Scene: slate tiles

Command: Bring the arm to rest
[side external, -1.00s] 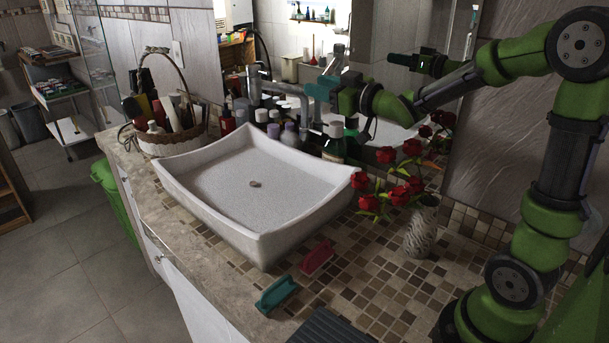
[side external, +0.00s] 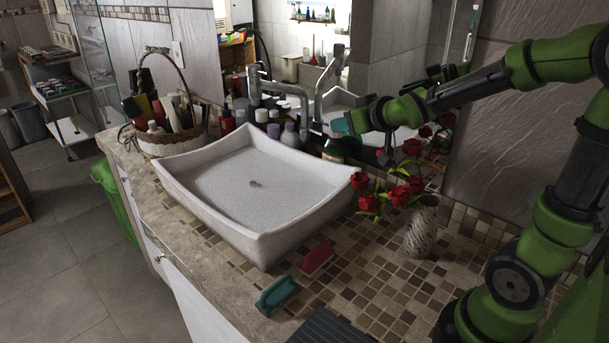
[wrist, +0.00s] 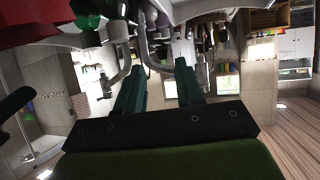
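My gripper (side external: 340,125) has teal fingers and hangs at the back of the counter, to the right of the tap, in front of the mirror. It is above and beyond the basin's back right corner. In the wrist view the two fingers (wrist: 158,72) stand apart with nothing between them. My green arm reaches in from the right, above the roses.
A white basin (side external: 240,235) fills the counter's middle. Red roses (side external: 412,148) in a pale vase (side external: 421,232) stand below my forearm. A tap (side external: 296,92) and several bottles line the back. A teal brush (side external: 276,294) and a red brush (side external: 317,257) lie in front.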

